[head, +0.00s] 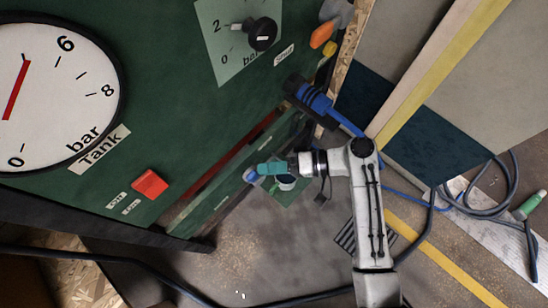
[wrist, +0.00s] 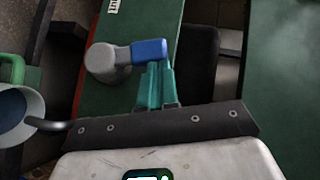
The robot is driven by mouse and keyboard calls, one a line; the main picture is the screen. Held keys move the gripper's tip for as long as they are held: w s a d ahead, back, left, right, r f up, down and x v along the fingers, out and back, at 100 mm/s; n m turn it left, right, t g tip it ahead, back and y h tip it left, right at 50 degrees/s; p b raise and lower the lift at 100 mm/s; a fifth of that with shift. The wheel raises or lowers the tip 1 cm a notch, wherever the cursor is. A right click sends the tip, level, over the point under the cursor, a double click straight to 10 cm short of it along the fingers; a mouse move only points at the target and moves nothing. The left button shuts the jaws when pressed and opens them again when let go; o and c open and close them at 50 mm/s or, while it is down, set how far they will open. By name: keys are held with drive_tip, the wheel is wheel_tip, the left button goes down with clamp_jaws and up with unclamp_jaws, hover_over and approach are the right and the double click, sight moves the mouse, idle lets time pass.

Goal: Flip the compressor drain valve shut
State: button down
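The drain valve has a round grey body (wrist: 107,62) and a short blue lever (wrist: 150,51) that points right in the wrist view. In the head view the blue lever (head: 251,176) shows small, low on the green compressor panel. My gripper (wrist: 154,76) has teal fingers, which lie close together with no clear gap. Their tips are right at the lower edge of the blue lever; I cannot tell whether they touch it. In the head view my gripper (head: 264,169) reaches left to the panel, just beside the lever. Nothing shows held between the fingers.
A pale cup-like part (head: 286,182) sits just below my gripper and also shows at the wrist view's left edge (wrist: 20,118). A blue hose fitting (head: 314,98) juts out above my arm. A red switch (head: 150,184) and tank gauge (head: 50,95) are on the panel.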

drive_tip(key=s+n+h+p, duration=0.1)
drive_tip(key=s+a+r+t+p, duration=0.1)
drive_tip(key=p, duration=0.1)
drive_tip(key=shift+a+n+h, duration=0.25)
drive_tip(key=shift+n+h, duration=0.15)
drive_tip(key=s+a+f+n+t+h+p, duration=0.4)
drive_tip(key=s+f+h+p, duration=0.1)
drive_tip(key=p, duration=0.1)
drive_tip(key=shift+s+a+t, duration=0.25)
drive_tip(key=shift+s+t, duration=0.05)
drive_tip(key=shift+s, duration=0.05)
drive_tip(key=shift+s+f, duration=0.1)
drive_tip(key=shift+f, duration=0.1)
idle(0.3)
drive_tip(key=s+d+r+p, duration=0.2)
drive_tip(key=r+p, duration=0.1)
drive_tip(key=r, duration=0.2)
drive_tip(key=s+d+r+p, duration=0.2)
drive_tip(key=d+r+p, duration=0.1)
drive_tip(key=r, duration=0.3)
drive_tip(key=shift+d+r, duration=0.15)
drive_tip(key=shift+d, duration=0.1)
